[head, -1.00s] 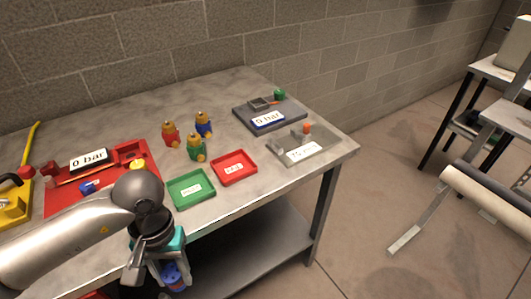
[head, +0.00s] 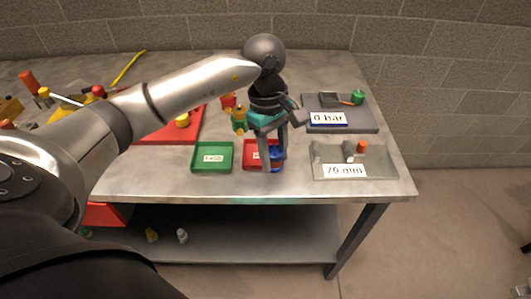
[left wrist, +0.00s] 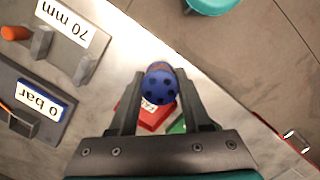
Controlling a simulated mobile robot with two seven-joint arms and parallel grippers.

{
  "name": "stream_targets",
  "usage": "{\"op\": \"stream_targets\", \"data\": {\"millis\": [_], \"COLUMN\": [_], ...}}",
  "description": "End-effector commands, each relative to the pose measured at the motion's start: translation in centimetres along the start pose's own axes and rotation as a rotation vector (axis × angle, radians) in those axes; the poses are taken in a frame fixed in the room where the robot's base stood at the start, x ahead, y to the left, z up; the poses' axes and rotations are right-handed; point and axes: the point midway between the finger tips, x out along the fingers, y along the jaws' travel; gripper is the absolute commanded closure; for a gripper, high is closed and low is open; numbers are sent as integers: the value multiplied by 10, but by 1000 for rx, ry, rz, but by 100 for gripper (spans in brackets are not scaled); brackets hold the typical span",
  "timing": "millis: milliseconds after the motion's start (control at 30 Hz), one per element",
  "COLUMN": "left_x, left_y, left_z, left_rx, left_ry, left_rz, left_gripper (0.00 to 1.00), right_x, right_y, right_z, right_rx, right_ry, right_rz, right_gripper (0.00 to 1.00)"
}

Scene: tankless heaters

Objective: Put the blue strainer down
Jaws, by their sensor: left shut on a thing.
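My left gripper (head: 274,163) is shut on the blue strainer (head: 279,153), over the right part of the red tray (head: 249,160). In the left wrist view, the strainer (left wrist: 159,88) shows its round blue end with dark holes between the two fingers (left wrist: 160,76). The red tray (left wrist: 155,119) lies behind it there, partly hidden. I cannot tell whether the strainer touches the tray. The green tray (head: 212,157) stands just left of the red one. My right gripper is not in view.
Right of the trays are a grey plate with a "70 mm" label (head: 344,170) and a dark plate with a "0 bar" label (head: 328,119). A red board (head: 165,133) and yellow-topped figures (head: 239,118) stand left and behind. The table's front edge is close.

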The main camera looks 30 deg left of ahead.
Motion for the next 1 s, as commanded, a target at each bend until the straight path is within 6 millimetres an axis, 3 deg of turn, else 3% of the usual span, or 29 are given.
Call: {"op": "stream_targets", "data": {"millis": [267,600,833,1000], "left_x": [-57,-119,-140,-126], "left_y": [24,39,42,41], "left_z": [-28,-54,-63,-66], "left_rx": [-632,-1328,-1577,-1622], "left_ry": [0,-1,1,5], "left_rz": [101,206,240,240], "left_gripper": [100,100,100,100], "right_x": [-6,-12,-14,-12], "right_y": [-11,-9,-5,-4], "right_z": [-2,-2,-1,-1], "right_rx": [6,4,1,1], "right_ry": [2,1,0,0], "right_rz": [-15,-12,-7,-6], "right_gripper": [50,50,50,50]}}
